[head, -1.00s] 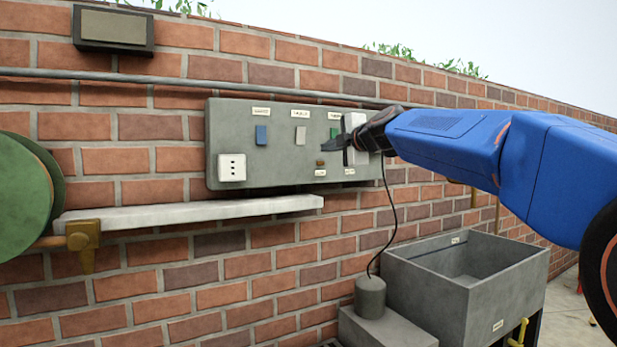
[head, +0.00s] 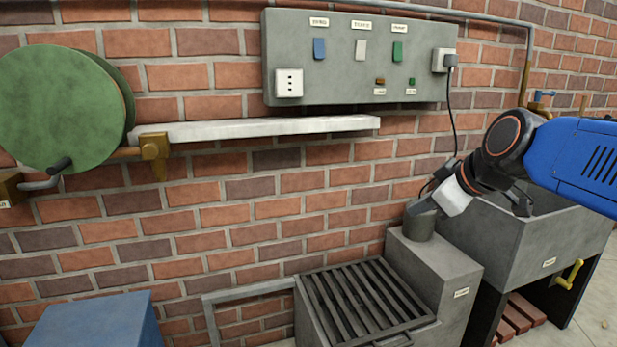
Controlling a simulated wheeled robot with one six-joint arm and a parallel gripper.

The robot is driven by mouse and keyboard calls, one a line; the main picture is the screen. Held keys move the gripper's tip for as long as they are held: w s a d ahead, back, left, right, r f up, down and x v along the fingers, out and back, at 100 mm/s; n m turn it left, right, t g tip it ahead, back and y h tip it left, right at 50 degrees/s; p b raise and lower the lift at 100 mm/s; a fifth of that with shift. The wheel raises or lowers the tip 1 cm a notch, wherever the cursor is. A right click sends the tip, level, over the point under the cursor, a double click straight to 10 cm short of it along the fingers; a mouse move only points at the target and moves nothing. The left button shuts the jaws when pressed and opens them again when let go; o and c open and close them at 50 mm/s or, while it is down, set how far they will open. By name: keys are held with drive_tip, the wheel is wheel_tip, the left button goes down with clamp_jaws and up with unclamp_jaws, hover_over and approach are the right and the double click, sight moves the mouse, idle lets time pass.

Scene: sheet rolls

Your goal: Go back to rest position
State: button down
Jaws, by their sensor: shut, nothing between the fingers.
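My gripper (head: 478,180) shows at the right of the head view, at the end of my blue arm (head: 585,165). It is shut with nothing held.
A grey sink (head: 575,235) with a yellow tap (head: 569,276) stands at the right. A pale shelf (head: 260,128), green reel (head: 60,108) and blue box (head: 95,322) are at the left.

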drive_tip(key=s+d+f+m+g+h, duration=0.1)
drive_tip(key=s+d+f+m+g, duration=0.1)
drive_tip(key=s+f, duration=0.8)
drive_tip(key=s+d+f+m+g+h, duration=0.2)
drive_tip(key=s+d+f+m, duration=0.1)
drive_tip(key=s+f+m, duration=0.4)
drive_tip(key=s+f, duration=0.3)
drive_tip(key=shift+d, duration=0.4)
drive_tip(key=shift+a, duration=0.1)
